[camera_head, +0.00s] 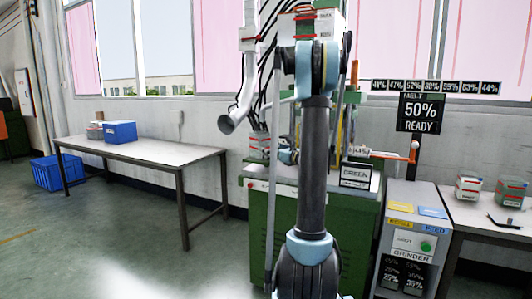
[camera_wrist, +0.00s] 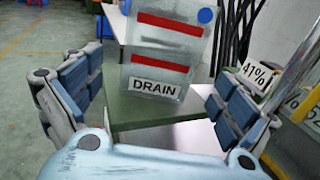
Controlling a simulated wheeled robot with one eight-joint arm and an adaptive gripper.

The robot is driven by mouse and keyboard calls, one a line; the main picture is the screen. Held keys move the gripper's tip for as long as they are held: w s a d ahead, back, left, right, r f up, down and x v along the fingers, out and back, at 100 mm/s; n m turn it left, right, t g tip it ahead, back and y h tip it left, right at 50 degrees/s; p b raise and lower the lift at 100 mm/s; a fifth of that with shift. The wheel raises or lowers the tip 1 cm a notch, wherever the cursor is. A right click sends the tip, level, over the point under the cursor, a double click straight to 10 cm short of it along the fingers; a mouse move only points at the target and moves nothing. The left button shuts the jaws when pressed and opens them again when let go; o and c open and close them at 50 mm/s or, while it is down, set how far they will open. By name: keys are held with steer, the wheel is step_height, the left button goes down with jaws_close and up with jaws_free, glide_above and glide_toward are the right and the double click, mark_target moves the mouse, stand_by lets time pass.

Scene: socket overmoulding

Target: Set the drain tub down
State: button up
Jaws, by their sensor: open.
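The drain tub (camera_wrist: 167,62) is a pale grey, translucent tub with red bands, a blue dot and a DRAIN label. In the wrist view it stands upright on a dark green surface (camera_wrist: 130,112), its label facing my camera. My gripper (camera_wrist: 156,78) is open, its blue-padded fingers to the left and right of the tub with a visible gap on each side. The tub's far side is hidden.
A green machine (camera_head: 340,240) stands around my arm, with dark hoses behind. A long table (camera_head: 150,152) with a blue bin (camera_head: 120,132) is at left. A grinder (camera_head: 408,243) and a table with two tubs (camera_head: 468,190) are at right.

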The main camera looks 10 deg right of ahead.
steer(key=s+a+f+n+g+h, duration=0.1)
steer(key=s+a+f+n+g, duration=0.25)
steer(key=s, duration=0.55)
steer(key=s+a+f+n+g, duration=0.1)
steer(key=s+a+n+g, duration=0.1)
steer(key=s+a+n, duration=0.4)
steer(key=s+a+f+n+g+h, duration=0.1)
steer(key=s+a+f+n+g, duration=0.15)
steer(key=s+n, duration=0.65)
steer(key=s+d+f+n+g+h, duration=0.1)
steer(key=s+d+f+n+h, duration=0.1)
steer(key=s, duration=0.6)
steer(key=s+d+f+n+g+h, duration=0.2)
steer(key=s+f+n, duration=0.3)
steer(key=s, duration=0.4)
steer(key=s+d+f+n+g+h, duration=0.2)
steer(key=s+d+f+n+h, duration=0.1)
steer(key=s, duration=0.6)
steer(key=shift+d+f+n+h, duration=0.3)
steer(key=shift+d+f+n, duration=0.35)
steer(key=shift+f, duration=0.3)
steer(key=shift+w+a, duration=0.1)
steer(key=shift+w+f, duration=0.2)
steer(key=shift+w, duration=0.3)
